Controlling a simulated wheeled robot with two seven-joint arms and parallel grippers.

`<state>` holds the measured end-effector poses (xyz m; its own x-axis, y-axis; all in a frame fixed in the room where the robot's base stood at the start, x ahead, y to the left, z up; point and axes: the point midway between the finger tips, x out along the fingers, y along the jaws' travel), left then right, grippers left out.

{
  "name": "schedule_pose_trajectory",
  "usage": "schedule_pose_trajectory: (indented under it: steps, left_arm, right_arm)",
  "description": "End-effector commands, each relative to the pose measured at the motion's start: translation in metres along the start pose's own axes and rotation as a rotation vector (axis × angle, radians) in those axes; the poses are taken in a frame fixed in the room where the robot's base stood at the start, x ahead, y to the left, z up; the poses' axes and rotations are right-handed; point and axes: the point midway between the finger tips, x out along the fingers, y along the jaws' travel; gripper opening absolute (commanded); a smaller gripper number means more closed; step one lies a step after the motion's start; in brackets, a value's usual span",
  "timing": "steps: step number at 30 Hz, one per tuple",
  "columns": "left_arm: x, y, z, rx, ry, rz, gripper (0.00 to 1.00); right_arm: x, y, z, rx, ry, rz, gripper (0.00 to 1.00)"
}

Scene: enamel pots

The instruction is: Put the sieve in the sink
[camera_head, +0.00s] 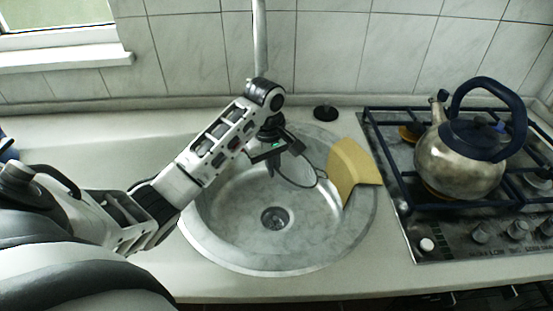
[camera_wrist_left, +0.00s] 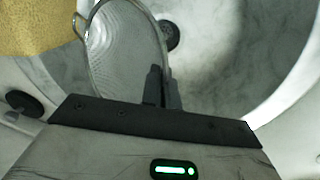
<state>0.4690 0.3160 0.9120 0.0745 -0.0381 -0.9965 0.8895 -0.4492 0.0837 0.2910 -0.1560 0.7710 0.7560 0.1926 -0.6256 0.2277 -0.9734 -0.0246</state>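The sieve (camera_head: 300,172) is a fine mesh with a thin wire rim, hanging over the upper part of the round metal sink (camera_head: 230,245). In the left wrist view its mesh (camera_wrist_left: 125,50) and rim show clearly. My left gripper (camera_head: 273,168) is above the basin, and its two dark fingers (camera_wrist_left: 161,88) are close together on the sieve's rim. The sink also shows in the left wrist view (camera_wrist_left: 225,50), with its drain below the sieve. I cannot tell whether the sieve touches the basin. My right gripper is not in view.
A yellow cloth-like piece (camera_head: 352,170) lies over the sink's right rim, near the sieve. A black knob (camera_head: 325,112) stands behind the sink. A kettle (camera_head: 460,160) sits on the gas stove (camera_head: 425,245) at right. The basin's front is clear.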

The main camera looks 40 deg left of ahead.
Motion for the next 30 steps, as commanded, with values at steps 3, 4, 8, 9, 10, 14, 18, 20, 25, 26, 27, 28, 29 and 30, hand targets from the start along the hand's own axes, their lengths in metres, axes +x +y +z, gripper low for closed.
schedule_pose_trajectory:
  steps: [3, 4, 8, 9, 10, 14, 18, 20, 25, 26, 27, 28, 29, 30]
  left_arm:
    - [0.016, -0.002, 0.000, 0.001, -0.001, -0.002, 0.00]
    - [0.019, -0.002, 0.001, 0.002, -0.001, -0.003, 0.00]
    - [0.031, -0.003, 0.001, 0.003, -0.001, -0.002, 0.00]
    - [0.034, -0.003, 0.001, 0.003, 0.000, -0.001, 0.00]
    - [0.036, -0.003, 0.001, 0.003, 0.000, -0.001, 0.00]
    - [0.040, -0.004, 0.001, 0.003, 0.000, -0.001, 0.00]
    - [0.041, -0.003, 0.001, 0.004, 0.000, 0.000, 0.00]
    - [0.041, -0.003, 0.001, 0.004, 0.000, 0.000, 0.00]
    - [0.041, -0.003, 0.001, 0.004, 0.000, 0.000, 0.27]
    - [0.041, -0.003, 0.001, 0.004, 0.000, 0.000, 0.27]
    - [0.040, -0.003, 0.001, 0.004, 0.000, 0.000, 0.27]
    - [0.040, -0.003, 0.001, 0.004, 0.000, 0.000, 0.27]
    - [0.040, -0.003, 0.001, 0.004, 0.000, 0.000, 0.27]
    - [0.040, -0.003, 0.001, 0.004, 0.000, 0.000, 0.27]
  right_arm:
    - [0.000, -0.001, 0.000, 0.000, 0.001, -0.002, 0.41]
    - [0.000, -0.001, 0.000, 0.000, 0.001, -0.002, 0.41]
    - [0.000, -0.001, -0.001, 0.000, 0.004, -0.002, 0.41]
    - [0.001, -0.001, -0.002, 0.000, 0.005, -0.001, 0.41]
    - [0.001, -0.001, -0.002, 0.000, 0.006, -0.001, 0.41]
    - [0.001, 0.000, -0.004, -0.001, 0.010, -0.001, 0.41]
    - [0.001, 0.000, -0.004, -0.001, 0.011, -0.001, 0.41]
    - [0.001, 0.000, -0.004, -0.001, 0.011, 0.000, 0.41]
    - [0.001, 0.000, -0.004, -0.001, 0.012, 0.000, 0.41]
    - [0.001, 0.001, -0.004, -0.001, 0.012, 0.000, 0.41]
    - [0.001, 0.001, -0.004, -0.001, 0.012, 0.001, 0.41]
    - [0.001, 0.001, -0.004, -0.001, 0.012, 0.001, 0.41]
    - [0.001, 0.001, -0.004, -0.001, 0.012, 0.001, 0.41]
    - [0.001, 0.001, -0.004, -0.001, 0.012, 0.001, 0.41]
